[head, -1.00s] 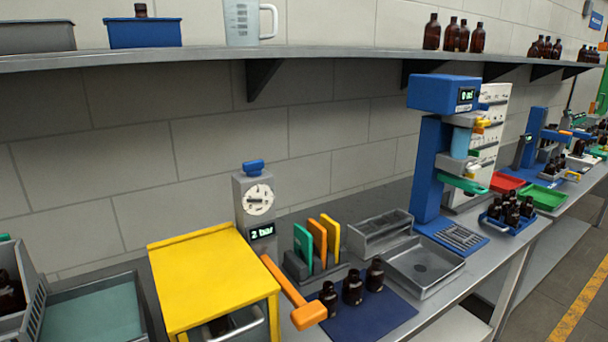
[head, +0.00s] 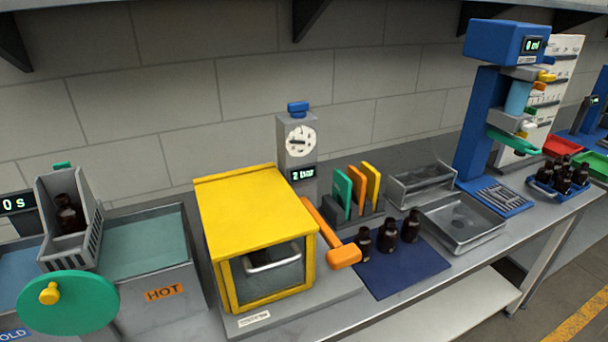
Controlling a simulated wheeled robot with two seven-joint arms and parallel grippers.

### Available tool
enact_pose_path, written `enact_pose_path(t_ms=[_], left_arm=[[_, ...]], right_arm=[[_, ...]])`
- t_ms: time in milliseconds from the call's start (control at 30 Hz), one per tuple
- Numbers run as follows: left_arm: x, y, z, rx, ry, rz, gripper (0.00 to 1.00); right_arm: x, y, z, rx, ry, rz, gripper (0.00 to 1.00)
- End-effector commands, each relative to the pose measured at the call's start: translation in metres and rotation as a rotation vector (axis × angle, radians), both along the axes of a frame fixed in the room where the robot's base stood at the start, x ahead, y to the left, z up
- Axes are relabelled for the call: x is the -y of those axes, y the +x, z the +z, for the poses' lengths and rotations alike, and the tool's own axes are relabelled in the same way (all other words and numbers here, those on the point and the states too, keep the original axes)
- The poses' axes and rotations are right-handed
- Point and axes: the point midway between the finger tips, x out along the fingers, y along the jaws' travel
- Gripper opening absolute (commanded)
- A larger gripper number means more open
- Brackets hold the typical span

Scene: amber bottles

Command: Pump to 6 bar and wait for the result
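A grey pressure gauge column (head: 297,150) with a blue top button stands behind the yellow test box. Its round dial sits above a small display (head: 302,174) that reads 2 bar. An orange-handled pump lever (head: 343,256) slants down to the right beside the box, its grip low near the blue mat. The yellow box (head: 245,205) has a clear front, with a metal tray (head: 272,262) inside; I cannot tell what the tray holds. Neither of my grippers shows in the head view.
Brown bottles (head: 388,236) stand on a blue mat (head: 420,264). Green and orange cards (head: 357,190) stand in a rack behind. A blue filling station (head: 478,125) stands right.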

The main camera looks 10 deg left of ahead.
Motion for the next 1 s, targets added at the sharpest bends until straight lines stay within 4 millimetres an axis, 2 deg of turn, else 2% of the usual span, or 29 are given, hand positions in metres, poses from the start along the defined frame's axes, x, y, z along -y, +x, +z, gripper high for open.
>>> enact_pose_path(t_ms=[33, 167, 200, 1000], left_arm=[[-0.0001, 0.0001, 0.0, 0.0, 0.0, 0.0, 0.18], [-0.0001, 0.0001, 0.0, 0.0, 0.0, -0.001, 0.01], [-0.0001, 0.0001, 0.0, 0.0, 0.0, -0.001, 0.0], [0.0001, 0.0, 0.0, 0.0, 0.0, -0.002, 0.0]], right_arm=[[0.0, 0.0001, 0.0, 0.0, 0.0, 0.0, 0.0], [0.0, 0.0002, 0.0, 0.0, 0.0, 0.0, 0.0], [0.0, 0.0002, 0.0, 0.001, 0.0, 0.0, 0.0], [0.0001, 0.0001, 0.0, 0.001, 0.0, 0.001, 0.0]])
